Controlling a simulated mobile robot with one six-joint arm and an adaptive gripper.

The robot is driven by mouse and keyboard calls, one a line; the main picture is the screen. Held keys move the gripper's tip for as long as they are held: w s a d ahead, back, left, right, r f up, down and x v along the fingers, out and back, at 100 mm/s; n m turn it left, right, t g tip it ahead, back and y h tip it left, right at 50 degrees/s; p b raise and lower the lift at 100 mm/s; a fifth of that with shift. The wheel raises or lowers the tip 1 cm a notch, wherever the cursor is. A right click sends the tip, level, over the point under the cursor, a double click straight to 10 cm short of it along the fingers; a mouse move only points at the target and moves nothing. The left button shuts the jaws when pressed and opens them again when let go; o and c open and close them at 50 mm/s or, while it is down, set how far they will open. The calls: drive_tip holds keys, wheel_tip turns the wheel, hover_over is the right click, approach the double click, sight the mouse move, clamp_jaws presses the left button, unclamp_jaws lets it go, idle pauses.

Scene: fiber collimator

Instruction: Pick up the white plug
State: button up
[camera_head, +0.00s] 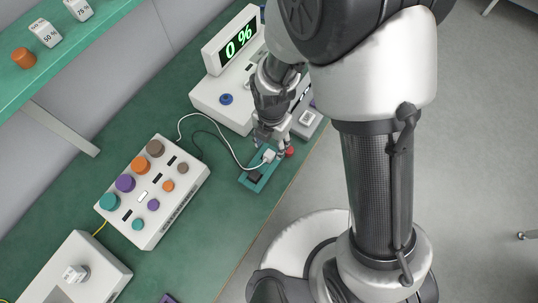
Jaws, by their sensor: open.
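A small white plug (268,155) with a white cable sits at the upper end of a teal tray (252,186) on the green bench. My gripper (271,145) is open and points down right at the plug, its fingers close around or beside it. Whether the fingers touch the plug cannot be told at this size. My arm hides part of the bench behind the gripper.
A black block (254,177) lies in the tray, and a red knob (290,152) is just right of the gripper. A white box with colored knobs (153,190) stands left. A green shelf (60,60) is upper left.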

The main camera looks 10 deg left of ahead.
sight(271, 151)
wheel_tip(271, 151, down, 5)
drive_tip(key=shift+r+b, duration=0.1)
drive_tip(key=shift+b, duration=0.95)
drive_tip(key=shift+r, duration=0.1)
drive_tip(key=shift+c, duration=0.4)
clamp_jaws()
drive_tip(key=shift+r, duration=0.1)
wheel_tip(271, 151, up, 20)
drive_tip(key=p, duration=0.7)
